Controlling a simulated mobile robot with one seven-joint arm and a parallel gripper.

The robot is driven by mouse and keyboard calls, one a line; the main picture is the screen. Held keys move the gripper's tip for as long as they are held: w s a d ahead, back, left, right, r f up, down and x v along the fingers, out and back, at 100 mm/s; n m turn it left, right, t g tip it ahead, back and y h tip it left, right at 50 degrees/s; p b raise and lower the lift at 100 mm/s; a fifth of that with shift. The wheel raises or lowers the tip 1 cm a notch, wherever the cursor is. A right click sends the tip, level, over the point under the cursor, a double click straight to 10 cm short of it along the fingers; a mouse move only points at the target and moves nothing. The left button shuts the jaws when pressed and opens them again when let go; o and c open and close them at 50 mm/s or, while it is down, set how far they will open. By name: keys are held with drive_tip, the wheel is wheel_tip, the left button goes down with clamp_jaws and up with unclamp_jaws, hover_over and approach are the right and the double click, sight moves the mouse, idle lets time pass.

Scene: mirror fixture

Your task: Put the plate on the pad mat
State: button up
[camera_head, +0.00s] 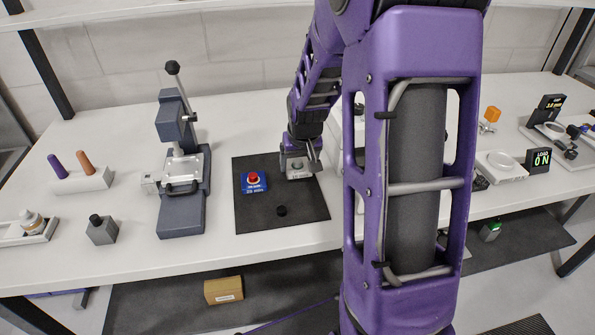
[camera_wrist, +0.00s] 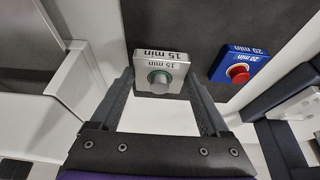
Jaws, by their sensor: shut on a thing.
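A silver plate (camera_wrist: 160,72) marked "15 min", with a round grey knob, sits between the two fingers of my gripper (camera_wrist: 159,86) in the wrist view. My gripper is shut on it. In the head view my gripper (camera_head: 299,165) and the silver plate (camera_head: 297,174) are over the back right part of the dark pad mat (camera_head: 305,205). I cannot tell whether the plate touches the mat. A blue plate (camera_head: 254,181) with a red button lies on the mat to the left; it also shows in the wrist view (camera_wrist: 238,67), marked "20 min".
A small black puck (camera_head: 281,211) lies on the mat's front half. A grey lever press (camera_head: 180,165) stands left of the mat. A grey block (camera_head: 101,229) and a peg holder (camera_head: 82,180) are farther left. My arm hides the table just right of the mat.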

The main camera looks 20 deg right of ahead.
drive_tip(key=shift+f, duration=1.3)
drive_tip(key=shift+f, duration=0.15)
drive_tip(key=o, duration=1.4)
drive_tip(key=shift+r, duration=0.35)
drive_tip(key=p+v, duration=0.1)
drive_tip(key=v, duration=1)
drive_tip(key=shift+s+r, duration=0.2)
drive_tip(key=shift+r, duration=0.1)
drive_tip(key=shift+w, duration=0.1)
